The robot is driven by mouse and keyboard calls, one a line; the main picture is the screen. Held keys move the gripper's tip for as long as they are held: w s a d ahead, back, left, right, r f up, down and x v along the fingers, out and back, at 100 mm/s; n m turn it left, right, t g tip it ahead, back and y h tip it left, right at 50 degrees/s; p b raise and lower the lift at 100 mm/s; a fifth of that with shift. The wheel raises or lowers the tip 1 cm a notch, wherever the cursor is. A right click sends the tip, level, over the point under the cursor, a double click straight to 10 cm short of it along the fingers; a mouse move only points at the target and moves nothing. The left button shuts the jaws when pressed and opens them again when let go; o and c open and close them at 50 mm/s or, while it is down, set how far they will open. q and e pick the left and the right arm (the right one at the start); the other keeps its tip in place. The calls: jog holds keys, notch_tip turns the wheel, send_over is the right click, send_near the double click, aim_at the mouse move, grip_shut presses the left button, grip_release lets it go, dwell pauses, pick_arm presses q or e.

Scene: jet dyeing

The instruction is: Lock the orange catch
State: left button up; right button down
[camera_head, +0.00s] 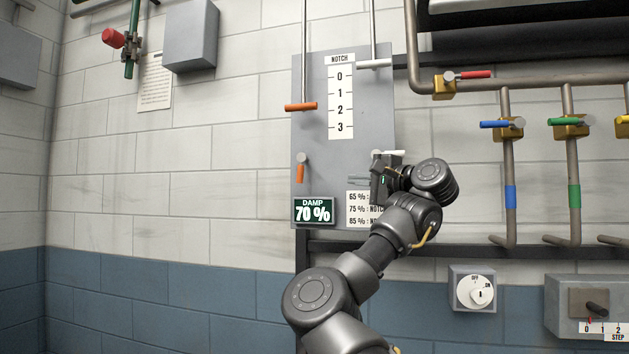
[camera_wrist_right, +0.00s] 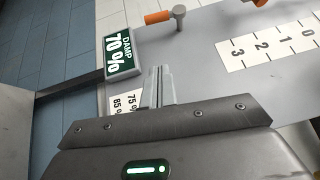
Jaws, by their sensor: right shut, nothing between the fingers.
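The orange catch (camera_head: 299,173) is on the lower left of the grey panel, its orange lever hanging down from a grey pivot. In the right wrist view the orange catch (camera_wrist_right: 159,17) is near the top middle, beyond the fingertips. My right gripper (camera_head: 355,181) is in front of the panel's lower right part, to the right of the catch and apart from it. In the right wrist view its fingers (camera_wrist_right: 158,88) are together and empty, pointing towards the panel. My left gripper is not in view.
The panel (camera_head: 350,155) carries an orange pull handle (camera_head: 301,106), a white pull handle (camera_head: 374,64), a notch scale (camera_head: 341,97) and a damp display (camera_head: 313,211) reading 70 %. A white catch (camera_head: 393,153) is just behind my right gripper. Pipes with coloured valves stand right.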

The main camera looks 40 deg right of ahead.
dwell(0.3)
jog(key=p, duration=0.6)
send_near(300, 173)
jog(key=w+d, duration=0.2)
jog(key=d, duration=0.1)
jog(key=w+d, duration=0.1)
jog(key=shift+w+d, duration=0.1)
jog(key=shift+d, duration=0.3)
jog(key=w+a+p, duration=0.2)
jog(key=w, duration=0.1)
jog(key=shift+w+a+r+p, duration=0.1)
jog(key=shift+a+p, duration=0.2)
jog(key=shift+w+a, duration=0.15)
jog(key=shift+a, duration=0.05)
jog(key=shift+d, duration=0.1)
